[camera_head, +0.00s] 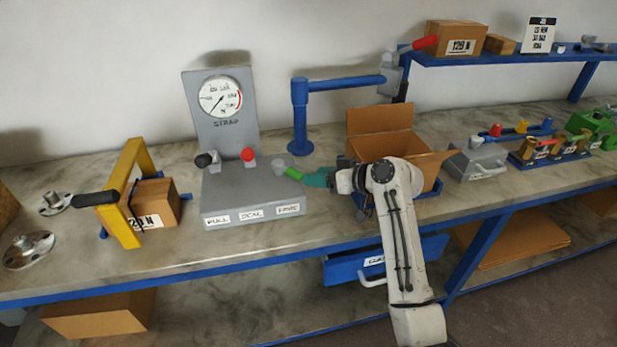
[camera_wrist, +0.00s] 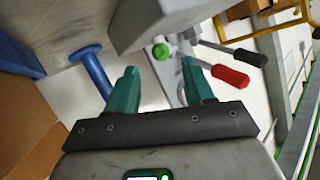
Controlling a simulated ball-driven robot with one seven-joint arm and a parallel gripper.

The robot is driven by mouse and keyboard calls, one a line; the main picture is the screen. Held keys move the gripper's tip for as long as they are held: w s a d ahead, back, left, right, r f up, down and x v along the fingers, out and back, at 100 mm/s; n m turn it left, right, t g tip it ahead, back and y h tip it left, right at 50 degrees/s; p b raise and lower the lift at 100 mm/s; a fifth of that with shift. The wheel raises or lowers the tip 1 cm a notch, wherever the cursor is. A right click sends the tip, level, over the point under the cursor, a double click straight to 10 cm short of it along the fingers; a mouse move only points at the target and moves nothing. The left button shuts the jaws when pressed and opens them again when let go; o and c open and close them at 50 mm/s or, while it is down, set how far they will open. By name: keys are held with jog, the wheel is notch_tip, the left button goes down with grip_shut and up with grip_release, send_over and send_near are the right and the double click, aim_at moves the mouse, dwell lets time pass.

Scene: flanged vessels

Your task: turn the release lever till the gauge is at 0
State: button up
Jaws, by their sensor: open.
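The grey strap machine (camera_head: 252,205) stands on the bench, with a round white gauge (camera_head: 220,97) on its upright panel. The gauge needle lies on a slant; its reading is too small to tell. The green-ended lever (camera_head: 293,173) is at the machine's right side, above the rightmost label. My gripper (camera_head: 309,177) points left at it, fingers open. In the wrist view, the green knob (camera_wrist: 160,51) appears between and beyond my open teal fingertips (camera_wrist: 159,66). Whether the fingers overlap the knob in depth is unclear.
A red-knobbed lever (camera_head: 248,155) and a black-knobbed lever (camera_head: 204,160) stand left on the same machine. A blue post with an arm (camera_head: 300,115) rises behind my gripper. An open cardboard box (camera_head: 380,122) is to the right, and a yellow frame (camera_head: 128,195) to the left.

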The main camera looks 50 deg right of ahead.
jog(key=shift+v, duration=1.2)
